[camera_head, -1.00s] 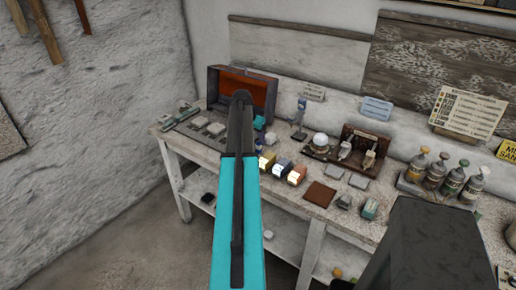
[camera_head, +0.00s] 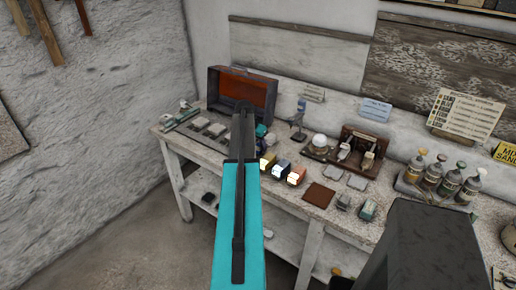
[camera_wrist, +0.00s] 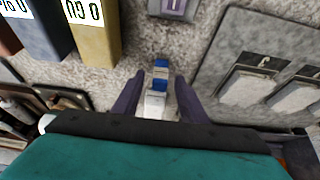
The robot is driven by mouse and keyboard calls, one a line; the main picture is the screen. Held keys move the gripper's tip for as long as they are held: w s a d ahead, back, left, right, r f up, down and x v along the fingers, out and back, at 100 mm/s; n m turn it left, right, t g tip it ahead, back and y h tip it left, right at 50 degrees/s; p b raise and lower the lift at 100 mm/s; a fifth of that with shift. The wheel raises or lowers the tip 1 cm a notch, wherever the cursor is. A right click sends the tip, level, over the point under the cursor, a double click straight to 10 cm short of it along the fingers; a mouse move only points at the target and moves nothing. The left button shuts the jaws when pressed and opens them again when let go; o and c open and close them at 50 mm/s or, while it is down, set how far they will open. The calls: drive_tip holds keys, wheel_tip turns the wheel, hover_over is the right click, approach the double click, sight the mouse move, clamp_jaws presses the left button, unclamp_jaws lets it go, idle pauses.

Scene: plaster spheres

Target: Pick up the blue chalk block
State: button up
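A small blue block (camera_wrist: 160,84) with white parts around it shows between my gripper's fingers in the wrist view. A second blue patch lies just beyond it, and I cannot tell whether both are one piece. My gripper (camera_wrist: 158,88) is open, with one purple finger on each side of the block and a gap visible on both sides. I cannot tell how high the fingertips are above the bench. In the head view my arm hides the block and most of the gripper.
A yellow labelled box (camera_wrist: 95,38) and a blue-grey one (camera_wrist: 45,32) stand left of the fingers in the wrist view. A grey panel (camera_wrist: 222,62) with raised pieces is at right. On the bench, an open red-lined case (camera_head: 248,92) stands behind; bottles (camera_head: 450,182) stand far right.

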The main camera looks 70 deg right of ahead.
drive_tip(key=shift+d+f, duration=0.15)
drive_tip(key=shift+f, duration=0.25)
clamp_jaws()
idle(0.4)
